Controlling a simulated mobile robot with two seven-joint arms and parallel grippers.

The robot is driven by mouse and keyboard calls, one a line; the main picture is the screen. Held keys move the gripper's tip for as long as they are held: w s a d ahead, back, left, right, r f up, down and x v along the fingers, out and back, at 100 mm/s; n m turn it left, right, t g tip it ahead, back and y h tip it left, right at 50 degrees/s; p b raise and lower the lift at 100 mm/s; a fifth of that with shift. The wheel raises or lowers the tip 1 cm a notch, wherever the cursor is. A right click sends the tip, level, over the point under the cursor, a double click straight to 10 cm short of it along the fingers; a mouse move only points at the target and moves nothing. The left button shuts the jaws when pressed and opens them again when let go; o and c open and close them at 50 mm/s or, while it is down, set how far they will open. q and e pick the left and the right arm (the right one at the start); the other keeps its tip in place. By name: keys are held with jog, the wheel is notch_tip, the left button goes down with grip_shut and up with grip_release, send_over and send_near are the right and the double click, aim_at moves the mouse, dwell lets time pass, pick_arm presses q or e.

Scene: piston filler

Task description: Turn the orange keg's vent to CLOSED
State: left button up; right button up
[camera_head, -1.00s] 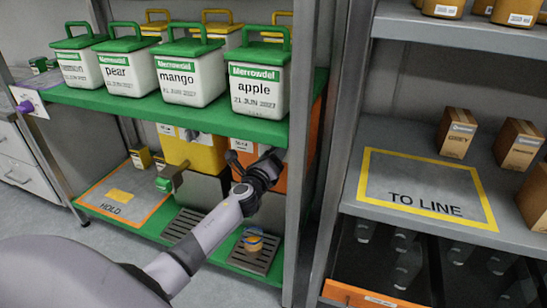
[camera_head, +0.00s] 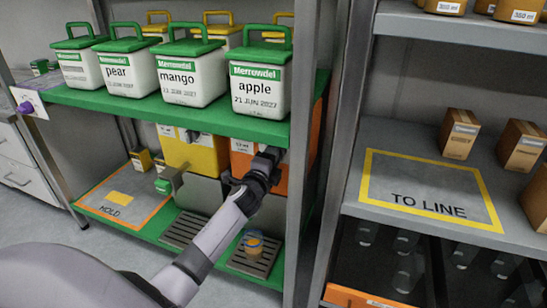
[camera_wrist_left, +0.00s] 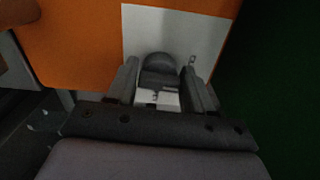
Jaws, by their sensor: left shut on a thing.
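The orange keg (camera_head: 241,161) stands on the lower shelf under the green shelf board, partly hidden by my left arm. In the left wrist view, its orange front (camera_wrist_left: 75,45) carries a pale plate (camera_wrist_left: 190,32) with a small lock-like mark. The dark vent knob (camera_wrist_left: 160,70) sits on that plate, between the fingers of my left gripper (camera_wrist_left: 163,88). The gripper is shut on the knob. In the head view the left gripper (camera_head: 267,160) is at the keg's front and hides the knob. I cannot read the vent's setting. My right gripper is out of view.
A yellow keg (camera_head: 190,152) stands left of the orange one. The green shelf board (camera_head: 180,113) with white tubs is close above my gripper. A metal post (camera_head: 300,160) stands close on its right. A small cup (camera_head: 253,246) sits on the drip grate below.

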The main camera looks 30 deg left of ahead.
pick_arm(q)
jog(key=shift+n, duration=0.5)
jog(key=o, duration=0.7)
jog(key=shift+o, duration=1.3)
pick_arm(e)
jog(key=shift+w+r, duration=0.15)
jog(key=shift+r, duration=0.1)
pick_arm(q)
jog(key=p+v, duration=0.2)
jog(key=v, duration=0.5)
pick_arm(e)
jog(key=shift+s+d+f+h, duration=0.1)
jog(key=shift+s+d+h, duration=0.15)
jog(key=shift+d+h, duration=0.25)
